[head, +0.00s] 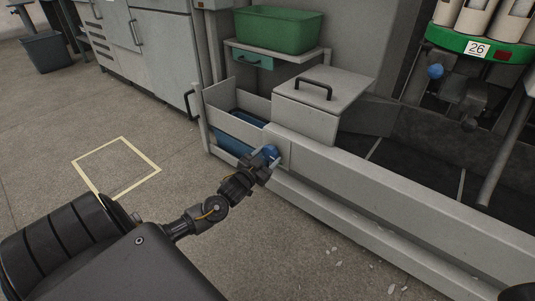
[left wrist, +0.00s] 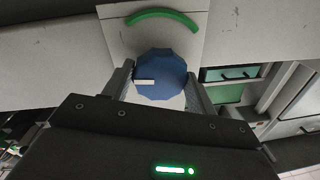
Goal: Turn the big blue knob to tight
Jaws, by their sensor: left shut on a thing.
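The big blue knob (head: 271,152) sits on the end of the long grey rail in the head view. In the left wrist view the knob (left wrist: 161,76) is faceted, with a white pointer mark that lies to the left. A green arc (left wrist: 162,19) is marked on the light plate above it, and the pointer is not at the arc. My left gripper (head: 266,160) is at the knob, with one finger on each side of it in the left wrist view (left wrist: 160,88), shut on it.
A grey box with a black handle (head: 325,93) stands behind the rail (head: 390,190). A green bin (head: 279,29) sits on a shelf, and a blue container (head: 236,147) is below. Open floor with a yellow square (head: 117,168) lies to the left.

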